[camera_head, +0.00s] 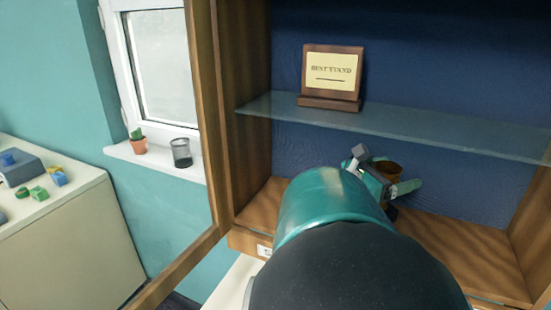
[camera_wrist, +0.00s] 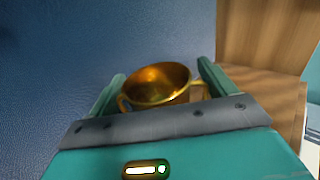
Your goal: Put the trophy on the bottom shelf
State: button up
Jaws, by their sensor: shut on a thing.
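The trophy (camera_head: 391,168) is a golden-brown cup with handles, inside the open cabinet at the bottom shelf. In the wrist view the gold trophy (camera_wrist: 155,82) sits between the two green fingers of my gripper (camera_wrist: 161,73), its open mouth showing. In the head view my gripper (camera_head: 383,176) is shut on it, below the glass shelf. The bottom shelf (camera_head: 470,255) is striped wood and runs under and to the right of my arm. My arm hides the trophy's base, so I cannot tell whether it touches the shelf.
A glass shelf (camera_head: 420,128) above my gripper carries a "Best Stand" plaque (camera_head: 332,77). The cabinet's wooden door frame (camera_head: 205,110) is at the left. A small cactus (camera_head: 137,141) and a dark mesh cup (camera_head: 181,153) stand on the windowsill. The bottom shelf's right part is clear.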

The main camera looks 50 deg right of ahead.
jog(key=shift+w+a+f, duration=0.1)
jog(key=shift+f, duration=0.35)
jog(key=shift+w+f, duration=0.1)
jog(key=shift+f, duration=0.05)
jog(key=o, duration=1.5)
jog(key=shift+r, duration=0.2)
jog(key=v, duration=1.2)
jog(key=shift+a+f, duration=0.1)
